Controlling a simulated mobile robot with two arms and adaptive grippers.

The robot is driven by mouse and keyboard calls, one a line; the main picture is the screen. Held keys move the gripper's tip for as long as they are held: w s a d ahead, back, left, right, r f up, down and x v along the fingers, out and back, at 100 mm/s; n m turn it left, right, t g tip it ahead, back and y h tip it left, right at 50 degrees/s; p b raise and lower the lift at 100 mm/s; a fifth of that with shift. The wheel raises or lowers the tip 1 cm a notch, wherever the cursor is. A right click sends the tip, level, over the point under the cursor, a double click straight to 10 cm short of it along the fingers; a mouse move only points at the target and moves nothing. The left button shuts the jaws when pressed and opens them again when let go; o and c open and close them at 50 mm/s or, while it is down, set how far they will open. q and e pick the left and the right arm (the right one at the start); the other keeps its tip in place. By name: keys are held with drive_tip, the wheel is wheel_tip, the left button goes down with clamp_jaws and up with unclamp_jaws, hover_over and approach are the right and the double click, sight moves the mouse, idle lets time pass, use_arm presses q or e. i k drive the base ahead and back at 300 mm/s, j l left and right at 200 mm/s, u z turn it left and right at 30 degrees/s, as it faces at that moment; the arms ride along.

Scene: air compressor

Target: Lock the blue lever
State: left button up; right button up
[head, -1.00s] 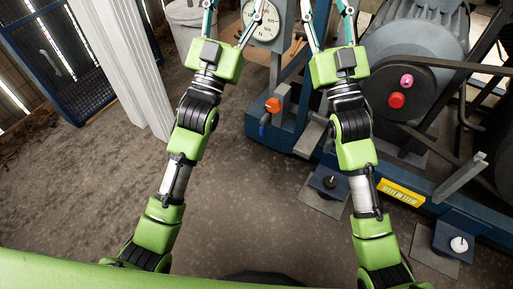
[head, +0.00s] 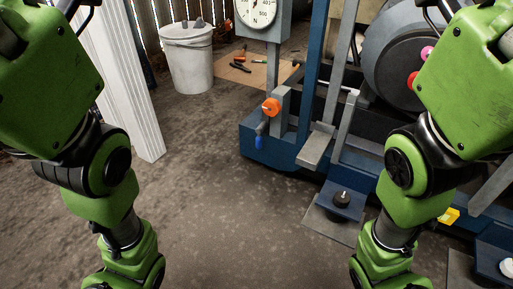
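The blue lever (head: 260,142) is small and hangs down below an orange knob (head: 271,107), on a grey post at the left end of the compressor's blue base (head: 262,160). Nothing of mine touches it. My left arm rises along the left edge of the head view and my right arm along the right edge. Both grippers are out of the picture past the top, so their fingers are hidden. The lever lies in the open gap between the two arms.
A dial gauge (head: 262,13) stands above the lever. The compressor's motor with pink and red buttons (head: 414,78) is at right. A white bin (head: 187,60) and tools on cardboard (head: 240,70) lie behind. A white column (head: 125,85) stands left. The floor in front is clear.

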sight(259, 130)
drive_tip(key=i+j+z, duration=0.4)
drive_tip(key=i+j, duration=0.35)
drive_tip(key=i, duration=0.1)
